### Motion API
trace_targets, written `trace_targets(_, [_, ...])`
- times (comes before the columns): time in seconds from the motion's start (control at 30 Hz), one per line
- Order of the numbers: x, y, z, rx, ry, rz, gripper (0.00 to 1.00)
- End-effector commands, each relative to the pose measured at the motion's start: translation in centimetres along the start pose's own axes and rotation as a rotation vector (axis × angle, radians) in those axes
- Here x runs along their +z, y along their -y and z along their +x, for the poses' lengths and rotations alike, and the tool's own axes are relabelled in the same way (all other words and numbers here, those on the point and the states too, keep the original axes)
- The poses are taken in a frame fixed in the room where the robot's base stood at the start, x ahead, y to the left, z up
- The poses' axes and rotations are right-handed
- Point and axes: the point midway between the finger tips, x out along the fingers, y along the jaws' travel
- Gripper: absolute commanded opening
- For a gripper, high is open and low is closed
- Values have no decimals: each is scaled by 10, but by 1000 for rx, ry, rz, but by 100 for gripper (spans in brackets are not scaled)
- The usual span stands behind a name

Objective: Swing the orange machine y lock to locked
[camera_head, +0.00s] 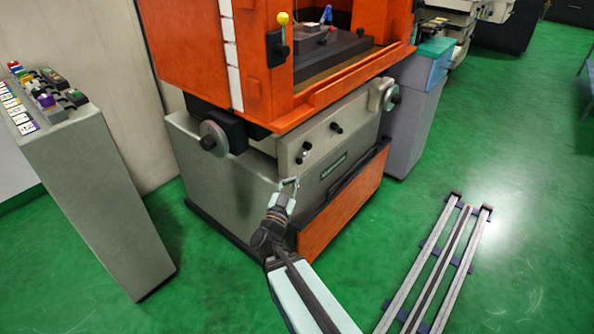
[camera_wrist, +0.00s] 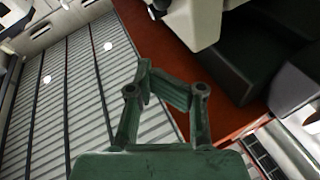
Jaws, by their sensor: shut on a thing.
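The orange machine (camera_head: 330,205) stands in the middle of the head view, with a grey front panel (camera_head: 325,140) below its orange cabinet. Small dark knobs (camera_head: 336,127) sit on this panel. My gripper (camera_head: 290,182) is at the panel's lower left edge. In the wrist view my gripper (camera_wrist: 163,85) has its fingers drawn together, shut on a small part. That part is mostly hidden by the fingers; from its place it looks like the y lock. Its exact angle cannot be told. The machine's orange edge (camera_wrist: 240,122) shows beyond the fingers.
Round handwheels (camera_head: 214,138) (camera_head: 389,97) stick out at the machine's left and right. A grey control console (camera_head: 95,190) stands at left. Rails (camera_head: 436,265) lie on the green floor at right. The floor between machine and rails is clear.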

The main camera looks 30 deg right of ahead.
Motion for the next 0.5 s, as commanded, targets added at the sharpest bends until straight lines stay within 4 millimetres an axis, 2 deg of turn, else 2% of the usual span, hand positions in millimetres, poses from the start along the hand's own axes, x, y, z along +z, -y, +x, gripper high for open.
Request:
trace_targets(0.07, [-7, 1, -20, -3, 3, 0, 0])
trace_targets(0.5, [-12, 4, -41, 1, 1, -2, 0])
